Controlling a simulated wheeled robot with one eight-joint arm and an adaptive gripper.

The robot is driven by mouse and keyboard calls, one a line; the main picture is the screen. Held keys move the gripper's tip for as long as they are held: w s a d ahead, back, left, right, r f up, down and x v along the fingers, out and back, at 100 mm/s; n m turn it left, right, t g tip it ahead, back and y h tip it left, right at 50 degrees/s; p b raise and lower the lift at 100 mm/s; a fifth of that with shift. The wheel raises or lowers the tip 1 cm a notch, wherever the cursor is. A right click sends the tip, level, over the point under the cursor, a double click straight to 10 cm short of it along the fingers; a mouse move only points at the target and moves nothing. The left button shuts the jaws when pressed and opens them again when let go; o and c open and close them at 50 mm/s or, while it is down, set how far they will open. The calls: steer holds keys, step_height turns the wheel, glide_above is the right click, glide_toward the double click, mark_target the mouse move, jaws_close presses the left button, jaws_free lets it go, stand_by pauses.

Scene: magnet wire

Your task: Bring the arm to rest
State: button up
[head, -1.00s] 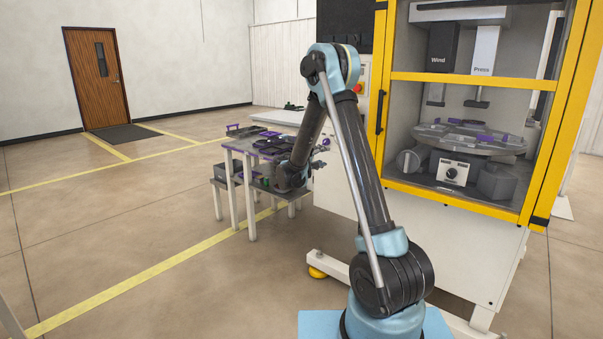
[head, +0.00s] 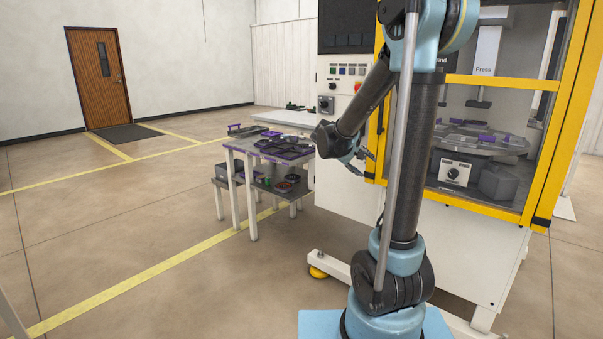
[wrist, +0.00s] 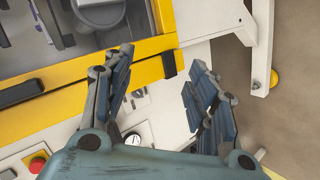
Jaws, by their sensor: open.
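My gripper (head: 359,164) is in front of the machine's white front panel, to the right of the small tables in the head view. In the wrist view my gripper (wrist: 160,95) shows its two fingers spread apart with nothing between them. My arm stands with its upper link nearly vertical and its forearm sloping down to the left. The arm hides part of the machine's window and its left door post.
The yellow-framed machine (head: 480,210) stands close behind my arm, with a control panel (head: 345,85) and a round turntable inside. A table (head: 238,147) with dark and purple-edged trays is to the left. Open floor (head: 110,240) lies further left.

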steer(key=s+a+f+m+g+y, duration=0.1)
steer(key=s+f+y, duration=0.2)
steer(key=s, duration=0.9)
steer(key=s+a+f+m+g+y, duration=0.1)
steer(key=s+f, duration=0.4)
steer(key=s, duration=0.7)
steer(key=s+a+f+m+g+y, duration=0.1)
steer(key=s+f+y, duration=0.3)
steer(key=s, duration=0.8)
steer(key=shift+s+a+m+g+y, duration=0.2)
steer(key=shift+a+m+g+y, duration=0.15)
steer(key=shift+a+g, duration=0.4)
steer(key=shift+d, duration=0.1)
steer(key=shift+w+f, duration=0.25)
steer(key=shift+w, duration=0.2)
steer(key=c, duration=0.4)
steer(key=shift+d, duration=0.1)
steer(key=shift+c, duration=0.2)
